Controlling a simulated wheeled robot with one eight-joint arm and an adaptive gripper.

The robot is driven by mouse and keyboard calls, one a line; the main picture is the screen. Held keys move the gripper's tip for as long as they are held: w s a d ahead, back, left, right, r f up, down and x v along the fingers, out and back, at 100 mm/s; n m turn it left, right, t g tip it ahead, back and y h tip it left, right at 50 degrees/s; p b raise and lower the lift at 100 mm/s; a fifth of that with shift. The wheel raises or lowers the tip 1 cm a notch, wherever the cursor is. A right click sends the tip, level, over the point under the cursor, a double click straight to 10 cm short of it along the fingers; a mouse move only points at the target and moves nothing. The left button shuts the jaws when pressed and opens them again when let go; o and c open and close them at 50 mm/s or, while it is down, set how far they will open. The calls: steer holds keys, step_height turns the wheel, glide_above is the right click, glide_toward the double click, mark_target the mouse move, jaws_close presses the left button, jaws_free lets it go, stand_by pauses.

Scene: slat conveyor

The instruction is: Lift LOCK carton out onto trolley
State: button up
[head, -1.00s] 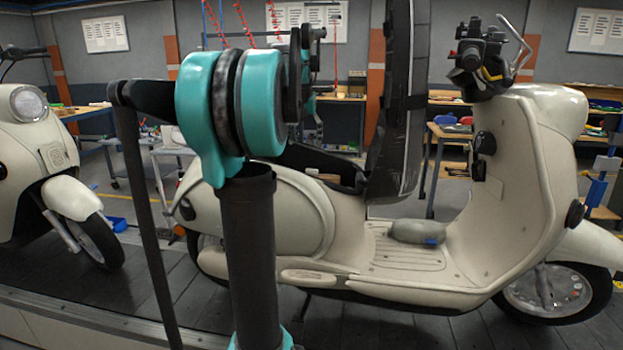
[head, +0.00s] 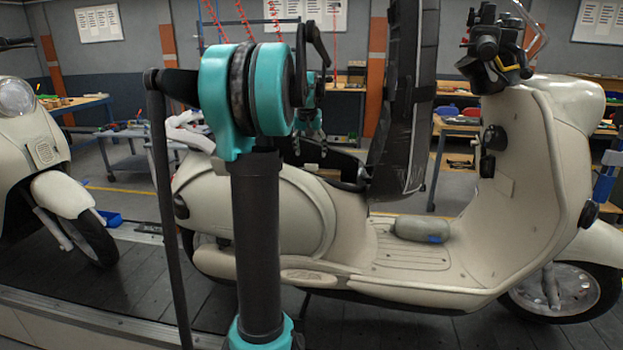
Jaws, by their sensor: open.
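A cream scooter (head: 270,212) stands side-on on the slat conveyor with its black seat (head: 405,110) tipped up. The open under-seat bay (head: 345,168) shows only as a dark rim, and its inside is hidden. I cannot see the LOCK carton. My gripper (head: 311,138) is small and partly behind my teal and black arm. It points down, open, over or near the bay; the exact gap is unclear. A grey wheeled trolley (head: 135,135) stands behind the scooter's rear, partly hidden.
A grey roll (head: 422,229) lies on the scooter's footboard. Another cream scooter (head: 35,170) stands at left on the conveyor (head: 130,285). The raised seat stands close to the right of my gripper. Workbenches (head: 455,135) line the back.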

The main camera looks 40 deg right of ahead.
mark_target(311, 165)
steer(key=shift+x, duration=3.1)
steer(key=shift+w, duration=0.1)
jaws_close()
